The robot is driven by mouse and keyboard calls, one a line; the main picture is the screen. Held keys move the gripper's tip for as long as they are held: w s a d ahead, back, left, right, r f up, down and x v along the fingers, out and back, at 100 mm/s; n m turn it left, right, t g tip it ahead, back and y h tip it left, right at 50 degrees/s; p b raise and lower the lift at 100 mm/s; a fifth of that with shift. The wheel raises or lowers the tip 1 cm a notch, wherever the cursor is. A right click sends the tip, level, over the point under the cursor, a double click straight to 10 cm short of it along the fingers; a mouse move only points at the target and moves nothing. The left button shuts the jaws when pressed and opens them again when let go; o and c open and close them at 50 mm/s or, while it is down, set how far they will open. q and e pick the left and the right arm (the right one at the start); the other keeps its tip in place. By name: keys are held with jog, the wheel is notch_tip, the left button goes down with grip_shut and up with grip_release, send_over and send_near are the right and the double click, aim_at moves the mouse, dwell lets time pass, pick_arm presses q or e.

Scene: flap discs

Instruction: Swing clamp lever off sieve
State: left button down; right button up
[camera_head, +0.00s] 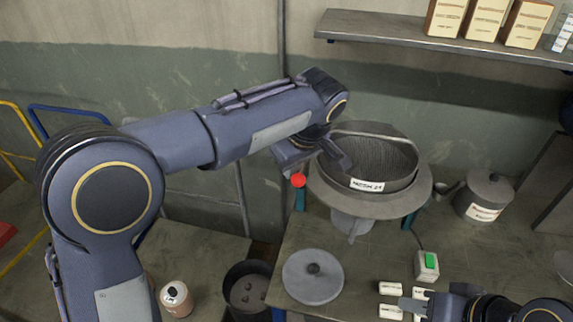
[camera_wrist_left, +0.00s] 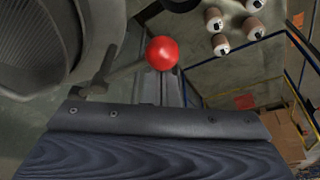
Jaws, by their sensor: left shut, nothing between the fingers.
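The sieve (camera_head: 372,165) is a round grey drum with a white label, standing on a wide round rim. It also shows, cropped, in the left wrist view (camera_wrist_left: 40,45). The clamp lever ends in a red ball knob (camera_head: 298,180), at the left edge of the sieve rim. In the left wrist view the knob (camera_wrist_left: 162,53) and its grey rod (camera_wrist_left: 122,72) lie just past my gripper's edge, beside the drum. My left gripper (camera_head: 293,162) is shut and empty, just above the knob; contact cannot be told. My right gripper (camera_head: 408,303) shows partly at bottom right; its jaws are unclear.
A round lid with a knob (camera_head: 312,280) lies on the bench in front of the sieve. A lidded pot (camera_head: 484,196) stands to the right, and a green-switch box (camera_head: 427,265) nearer. White blocks lie by my right gripper. A shelf (camera_head: 450,48) with boxes hangs above.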

pick_arm(q)
jog(key=shift+s+d, duration=0.15)
jog(key=shift+d, duration=0.1)
dwell(0.4)
notch_tip(320, 180, up, 9)
jog(key=shift+w+a+f, duration=0.15)
jog(key=shift+w+a, duration=0.2)
pick_arm(e)
jog(key=shift+w+d+f, duration=0.25)
jog(key=shift+w+d, duration=0.05)
jog(key=shift+d, duration=0.05)
